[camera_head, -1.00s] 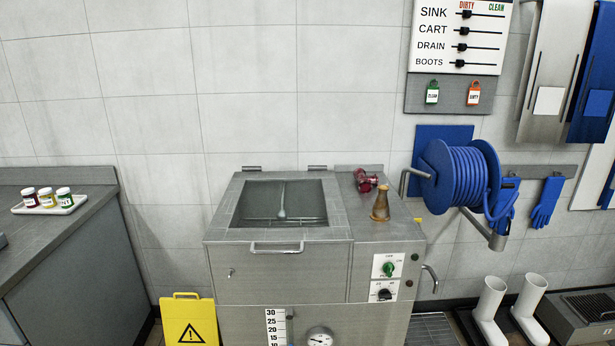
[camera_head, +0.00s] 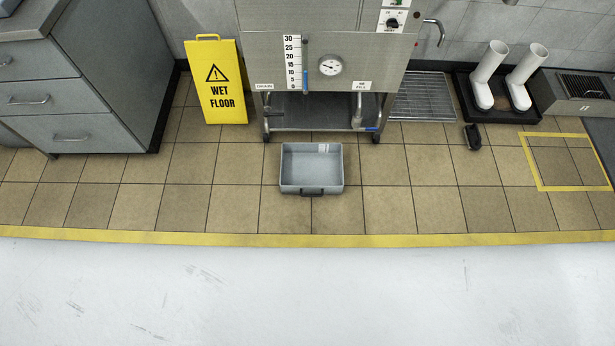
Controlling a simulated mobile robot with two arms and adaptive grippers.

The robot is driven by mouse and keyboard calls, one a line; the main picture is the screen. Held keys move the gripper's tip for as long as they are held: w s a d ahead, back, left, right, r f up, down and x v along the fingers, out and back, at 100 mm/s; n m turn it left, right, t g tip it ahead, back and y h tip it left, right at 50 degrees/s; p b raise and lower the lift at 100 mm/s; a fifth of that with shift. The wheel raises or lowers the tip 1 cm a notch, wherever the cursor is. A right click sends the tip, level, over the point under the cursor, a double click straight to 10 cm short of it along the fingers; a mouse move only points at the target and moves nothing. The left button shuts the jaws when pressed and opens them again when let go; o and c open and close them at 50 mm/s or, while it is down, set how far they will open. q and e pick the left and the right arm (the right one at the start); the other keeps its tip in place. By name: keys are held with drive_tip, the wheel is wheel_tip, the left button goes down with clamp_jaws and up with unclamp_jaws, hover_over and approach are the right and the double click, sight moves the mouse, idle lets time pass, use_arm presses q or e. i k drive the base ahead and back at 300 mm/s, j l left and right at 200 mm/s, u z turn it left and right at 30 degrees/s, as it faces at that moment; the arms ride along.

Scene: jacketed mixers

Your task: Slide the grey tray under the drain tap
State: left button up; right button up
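The grey tray (camera_head: 312,186) lies on the tiled floor in front of the steel mixer (camera_head: 332,110), clear of its underside. It is a shallow open box, looks empty, and has a dark handle on its near side. Under the mixer's right side, a pipe with a blue-handled tap (camera_head: 366,126) hangs down, behind and right of the tray. Another fitting (camera_head: 267,112) hangs under the left side. Neither of my grippers shows.
A yellow wet floor sign (camera_head: 215,82) stands left of the mixer, beside a grey drawer cabinet (camera_head: 75,95). A floor grate (camera_head: 422,97), white boots (camera_head: 484,88) on a black mat and a small dark object (camera_head: 473,137) are to the right. Floor around the tray is free.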

sight(308, 170)
drive_tip(key=i+l+u, duration=0.1)
drive_tip(key=u, duration=1.4)
drive_tip(key=l+u, duration=0.4)
drive_tip(key=k+l+u, duration=0.15)
drive_tip(key=l+u, duration=0.25)
drive_tip(key=k+l+u, duration=0.15)
drive_tip(key=l+u, duration=0.25)
drive_tip(key=l, duration=0.1)
